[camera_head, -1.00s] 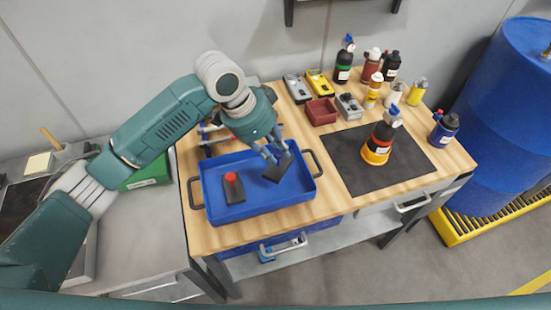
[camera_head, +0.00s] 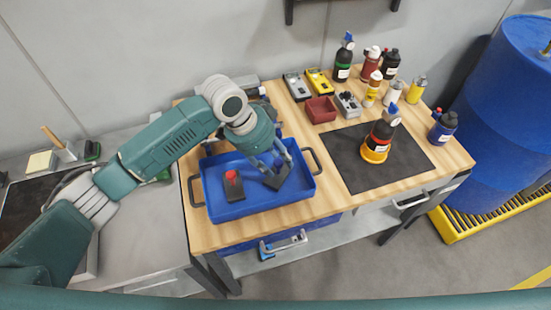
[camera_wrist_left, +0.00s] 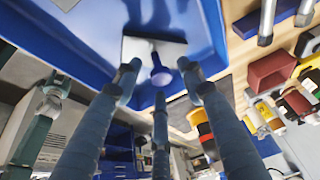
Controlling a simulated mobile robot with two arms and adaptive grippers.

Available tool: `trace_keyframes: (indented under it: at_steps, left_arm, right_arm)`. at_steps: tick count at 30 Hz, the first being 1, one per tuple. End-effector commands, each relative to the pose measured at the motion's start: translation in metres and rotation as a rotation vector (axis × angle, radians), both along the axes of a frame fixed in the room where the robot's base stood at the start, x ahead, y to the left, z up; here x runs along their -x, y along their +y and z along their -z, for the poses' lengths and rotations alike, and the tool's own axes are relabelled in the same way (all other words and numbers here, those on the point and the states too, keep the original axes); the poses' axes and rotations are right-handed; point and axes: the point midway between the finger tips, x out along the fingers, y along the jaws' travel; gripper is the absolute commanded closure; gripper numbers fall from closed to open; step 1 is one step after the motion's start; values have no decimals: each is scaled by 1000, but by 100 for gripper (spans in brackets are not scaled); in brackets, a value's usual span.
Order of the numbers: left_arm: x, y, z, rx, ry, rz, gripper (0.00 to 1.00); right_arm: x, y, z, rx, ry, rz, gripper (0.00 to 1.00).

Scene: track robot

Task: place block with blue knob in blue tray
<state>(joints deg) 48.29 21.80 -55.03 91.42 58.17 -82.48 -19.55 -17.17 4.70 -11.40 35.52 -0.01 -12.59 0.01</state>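The blue tray (camera_head: 222,212) sits on the wooden table. The block with the blue knob is a dark flat block (camera_head: 277,181) inside the tray's right part; it appears to lie on the floor. In the wrist view its base (camera_wrist_left: 140,46) looks pale, with the blue knob (camera_wrist_left: 161,76) pointing at the camera. My left gripper (camera_head: 272,168) is over this block. In the wrist view its fingers stand spread around the knob with gaps on both sides, so it looks open. The head view hides the knob behind the fingers. My right gripper is not in view.
A block with a red knob (camera_head: 234,184) stands in the tray's left part. To the right are a dark mat (camera_head: 350,165) with a bottle (camera_head: 378,142), a red bin (camera_head: 320,109), and several bottles and devices behind. A blue barrel (camera_head: 505,110) stands right of the table.

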Motion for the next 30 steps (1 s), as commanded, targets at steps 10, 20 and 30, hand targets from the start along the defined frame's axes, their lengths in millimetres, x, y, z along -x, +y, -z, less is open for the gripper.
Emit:
trace_keyframes:
  at_steps: [10, 20, 30]
  left_arm:
    - [0, 2, -8, 0, -2, -1, 60]
    - [7, 26, -68, 1, -6, -1, 60]
    - [14, 43, -111, 1, -1, -1, 60]
  right_arm:
    - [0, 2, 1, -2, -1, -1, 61]
    - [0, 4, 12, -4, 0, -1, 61]
    - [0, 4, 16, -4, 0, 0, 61]
